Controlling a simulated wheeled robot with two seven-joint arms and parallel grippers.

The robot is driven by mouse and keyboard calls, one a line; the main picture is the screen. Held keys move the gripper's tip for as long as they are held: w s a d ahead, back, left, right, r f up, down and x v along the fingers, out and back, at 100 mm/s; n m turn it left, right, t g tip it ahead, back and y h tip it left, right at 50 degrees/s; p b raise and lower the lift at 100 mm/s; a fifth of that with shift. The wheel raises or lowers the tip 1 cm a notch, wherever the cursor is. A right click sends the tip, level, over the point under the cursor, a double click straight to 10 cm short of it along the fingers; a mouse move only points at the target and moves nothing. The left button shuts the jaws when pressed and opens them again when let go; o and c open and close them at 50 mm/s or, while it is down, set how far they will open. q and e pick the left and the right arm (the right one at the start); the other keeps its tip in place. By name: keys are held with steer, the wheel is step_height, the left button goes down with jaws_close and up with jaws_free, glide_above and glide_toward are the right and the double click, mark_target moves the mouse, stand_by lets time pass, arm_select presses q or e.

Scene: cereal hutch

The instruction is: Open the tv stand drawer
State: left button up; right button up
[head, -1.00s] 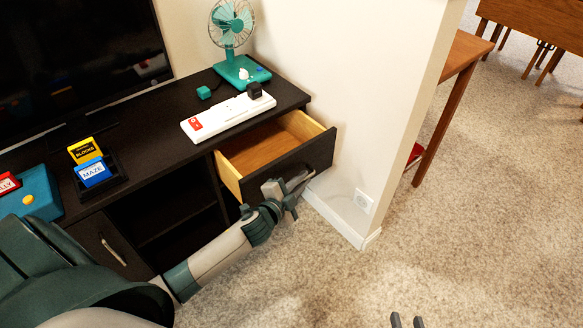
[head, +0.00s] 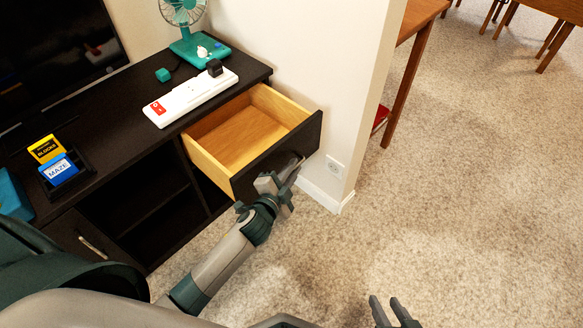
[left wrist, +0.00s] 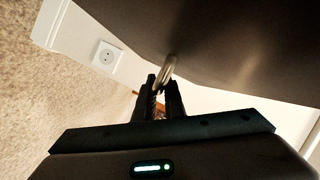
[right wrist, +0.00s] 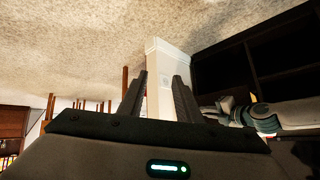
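The black tv stand (head: 110,105) stands at the left in the head view. Its top right drawer (head: 240,140) is pulled well out, showing an empty pale wooden inside. My left gripper (head: 281,181) is at the front of the drawer. In the left wrist view its fingers (left wrist: 162,90) are close together around the metal drawer handle (left wrist: 168,70), with the dark drawer front (left wrist: 220,50) just beyond. My right gripper (head: 393,308) is at the bottom of the head view, empty and over the carpet. Its fingers stand apart in the right wrist view (right wrist: 160,92).
A power strip (head: 190,97), a green fan (head: 190,35) and game boxes (head: 58,170) stand on top. A white wall (head: 310,70) with an outlet (head: 335,167) is close to the drawer's right. Open carpet (head: 460,200) lies to the right.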

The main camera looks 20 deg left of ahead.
arm_select(q)
steer(key=shift+o, duration=0.4)
steer(key=shift+s, duration=0.1)
